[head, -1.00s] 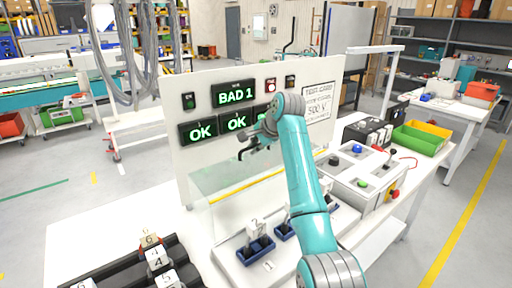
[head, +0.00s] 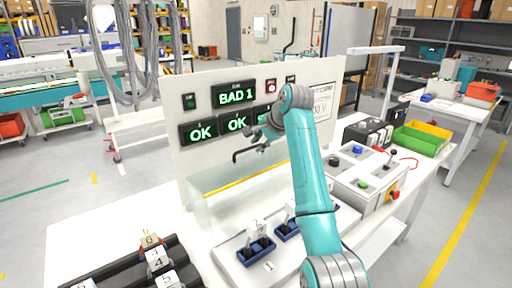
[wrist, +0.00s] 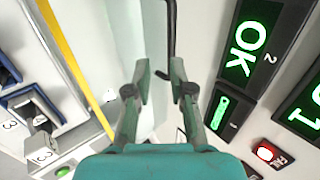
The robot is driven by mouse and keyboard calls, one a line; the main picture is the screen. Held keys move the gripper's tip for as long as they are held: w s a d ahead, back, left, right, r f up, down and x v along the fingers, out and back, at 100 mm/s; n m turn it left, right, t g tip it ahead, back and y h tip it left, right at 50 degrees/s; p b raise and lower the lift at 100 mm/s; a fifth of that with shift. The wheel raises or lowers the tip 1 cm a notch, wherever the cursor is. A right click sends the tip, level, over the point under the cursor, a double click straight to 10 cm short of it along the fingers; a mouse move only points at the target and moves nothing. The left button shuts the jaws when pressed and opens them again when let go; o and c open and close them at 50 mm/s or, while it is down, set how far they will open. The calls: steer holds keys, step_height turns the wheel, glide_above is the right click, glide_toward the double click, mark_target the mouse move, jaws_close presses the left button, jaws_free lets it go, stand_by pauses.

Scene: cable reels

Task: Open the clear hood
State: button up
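The clear hood (head: 203,214) is a see-through pane in front of the white display panel, above the test stations. It is faint, and I cannot tell its exact tilt. A thin black bent handle (head: 243,153) stands out beside my gripper (head: 263,143) in the head view. In the wrist view my gripper (wrist: 159,72) is open, its two fingers apart and nothing clamped between them. The handle (wrist: 171,35) runs down from the top edge to close by the right fingertip; I cannot tell whether they touch.
The display panel (head: 187,163) stands upright behind, with lit green OK signs and BAD 1. Blue sockets (head: 257,250) with numbered plugs sit below the hood. A dark rack (head: 187,258) of numbered pieces is front left. A control box (head: 368,178) stands right of my arm.

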steer(key=v, duration=0.8)
steer(key=shift+r, duration=0.2)
steer(key=shift+s+d, duration=0.1)
steer(key=shift+s, duration=0.05)
